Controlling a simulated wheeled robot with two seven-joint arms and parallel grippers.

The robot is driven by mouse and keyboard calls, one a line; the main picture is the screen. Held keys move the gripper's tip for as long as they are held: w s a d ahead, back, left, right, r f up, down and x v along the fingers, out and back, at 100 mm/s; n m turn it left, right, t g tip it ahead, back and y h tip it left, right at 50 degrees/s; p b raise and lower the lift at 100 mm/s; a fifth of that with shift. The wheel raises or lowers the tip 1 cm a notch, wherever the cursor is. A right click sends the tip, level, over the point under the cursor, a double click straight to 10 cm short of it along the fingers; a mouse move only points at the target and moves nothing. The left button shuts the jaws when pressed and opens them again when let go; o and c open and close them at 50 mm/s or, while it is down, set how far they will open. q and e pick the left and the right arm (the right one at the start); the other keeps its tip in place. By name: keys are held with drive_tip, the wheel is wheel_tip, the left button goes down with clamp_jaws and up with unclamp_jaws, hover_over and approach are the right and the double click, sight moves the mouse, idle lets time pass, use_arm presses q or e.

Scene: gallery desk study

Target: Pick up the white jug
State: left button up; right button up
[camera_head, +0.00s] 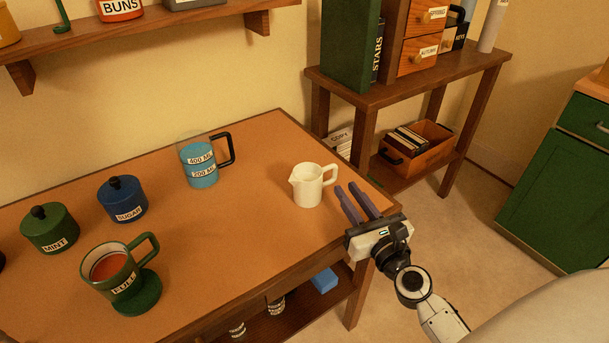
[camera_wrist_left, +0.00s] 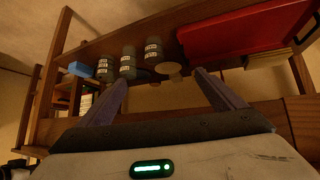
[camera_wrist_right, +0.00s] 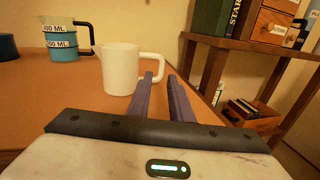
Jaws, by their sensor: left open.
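The white jug (camera_head: 307,185) stands upright on the desk near its right edge, with its spout to the left and its handle to the right. In the right wrist view the jug (camera_wrist_right: 120,69) is just ahead, its handle close to my fingertips. My right gripper (camera_head: 350,186) is at the desk's right edge, just right of the handle. Its fingers are a little apart, with nothing seen held between them. My left gripper (camera_wrist_left: 158,75) is open and empty, facing the shelf under the desk. It is out of the head view.
A measuring jug (camera_head: 199,164) with blue liquid stands left of the white jug. Blue (camera_head: 122,200) and green (camera_head: 48,229) canisters and a green cup (camera_head: 123,273) stand further left. A wooden shelf unit (camera_head: 411,79) is behind on the right. The desk's front right is clear.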

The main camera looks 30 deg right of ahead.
sight(336, 172)
drive_tip(key=shift+w+d+r, duration=0.1)
drive_tip(key=shift+w, duration=0.45)
drive_tip(key=shift+w+d+r, duration=0.1)
drive_tip(key=shift+w, duration=0.7)
drive_tip(key=shift+w+d, duration=0.1)
drive_tip(key=shift+w, duration=0.2)
drive_tip(key=w, duration=0.3)
drive_tip(key=w+p, duration=0.1)
drive_tip(key=shift+w+d, duration=0.2)
drive_tip(key=shift+d, duration=0.2)
drive_tip(key=shift+w, duration=0.15)
use_arm(q)
drive_tip(key=shift+s+a, duration=0.25)
drive_tip(key=shift+s, duration=0.45)
use_arm(e)
clamp_jaws()
